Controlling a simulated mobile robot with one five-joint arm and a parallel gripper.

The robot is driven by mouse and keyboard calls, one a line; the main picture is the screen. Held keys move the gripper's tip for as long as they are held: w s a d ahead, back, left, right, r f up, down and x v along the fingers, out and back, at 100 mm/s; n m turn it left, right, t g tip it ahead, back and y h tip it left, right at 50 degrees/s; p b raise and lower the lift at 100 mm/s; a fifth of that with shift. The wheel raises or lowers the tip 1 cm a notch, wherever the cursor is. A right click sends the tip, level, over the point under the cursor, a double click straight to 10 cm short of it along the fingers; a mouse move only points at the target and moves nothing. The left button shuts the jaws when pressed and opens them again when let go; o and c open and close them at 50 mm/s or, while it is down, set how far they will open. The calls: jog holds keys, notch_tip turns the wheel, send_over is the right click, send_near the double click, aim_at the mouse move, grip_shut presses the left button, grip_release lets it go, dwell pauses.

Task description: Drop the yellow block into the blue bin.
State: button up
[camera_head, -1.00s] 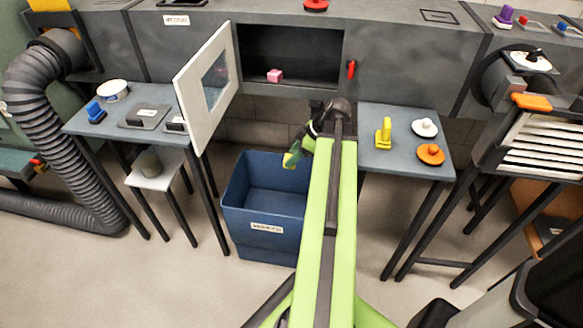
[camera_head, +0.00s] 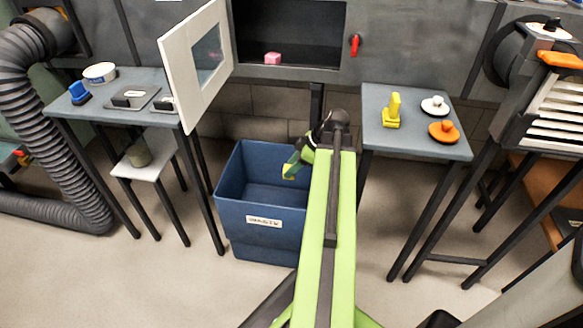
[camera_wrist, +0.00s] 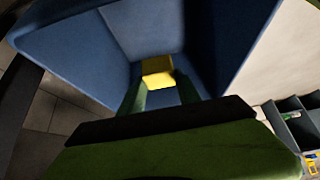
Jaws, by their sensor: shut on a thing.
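The yellow block (camera_wrist: 157,71) is between the two fingers of my gripper (camera_wrist: 160,88) in the wrist view. My gripper is shut on it. In the head view my gripper (camera_head: 294,166) is at the right side of the blue bin's opening, with a bit of the yellow block (camera_head: 289,170) showing. The blue bin (camera_head: 262,222) stands on the floor, open at the top, with a label on its front. In the wrist view the bin's blue walls (camera_wrist: 75,55) surround the block, which is over the opening. The inside of the bin that I can see looks empty.
A right table (camera_head: 412,142) bears a yellow brush-like thing (camera_head: 392,110), a white knob (camera_head: 435,105) and an orange knob (camera_head: 443,131). A left table (camera_head: 140,84) stands beside an open white door (camera_head: 197,62).

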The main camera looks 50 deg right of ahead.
jog(key=shift+f, duration=0.55)
jog(key=o, duration=1.4)
jog(key=shift+r, duration=0.1)
